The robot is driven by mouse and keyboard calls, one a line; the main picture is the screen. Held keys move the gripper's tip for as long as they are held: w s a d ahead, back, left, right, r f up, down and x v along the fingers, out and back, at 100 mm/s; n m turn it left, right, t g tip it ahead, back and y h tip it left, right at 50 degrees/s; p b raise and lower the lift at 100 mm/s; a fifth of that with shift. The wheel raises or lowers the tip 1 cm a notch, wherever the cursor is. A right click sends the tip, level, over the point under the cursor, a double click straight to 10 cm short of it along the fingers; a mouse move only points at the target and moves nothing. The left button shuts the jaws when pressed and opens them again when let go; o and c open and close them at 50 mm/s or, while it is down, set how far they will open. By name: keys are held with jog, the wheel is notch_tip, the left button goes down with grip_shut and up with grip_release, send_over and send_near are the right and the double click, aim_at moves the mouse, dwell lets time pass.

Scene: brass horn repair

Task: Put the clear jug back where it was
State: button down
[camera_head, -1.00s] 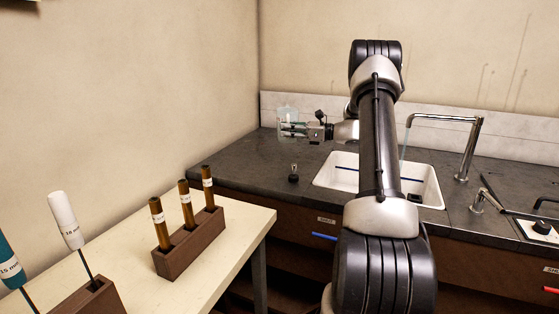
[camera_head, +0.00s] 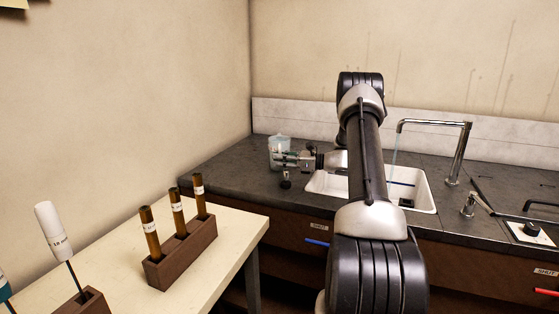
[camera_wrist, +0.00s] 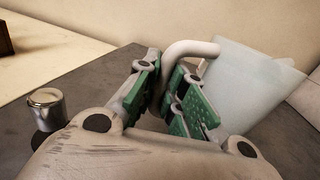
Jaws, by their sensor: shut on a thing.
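The clear jug (camera_head: 279,143) is at the far left of the dark counter, left of the sink. It looks upright and whitish, and its wide body fills the right of the wrist view (camera_wrist: 245,85). My gripper (camera_head: 286,157) reaches it from the right and is shut on the jug's handle. In the wrist view the green finger pads (camera_wrist: 165,88) stand on both sides of the pale curved handle. The jug's base is partly hidden by the fingers, and I cannot tell whether it touches the counter (camera_head: 235,168).
A small metal-topped item with a dark base (camera_head: 286,181) stands on the counter just in front of my gripper. The sink (camera_head: 322,183) with a running tap (camera_head: 460,150) lies to the right. A wooden rack with brown tubes (camera_head: 182,252) stands on the pale table.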

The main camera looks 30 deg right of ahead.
jog(key=c, duration=1.5)
grip_release()
jog(key=shift+f, duration=0.1)
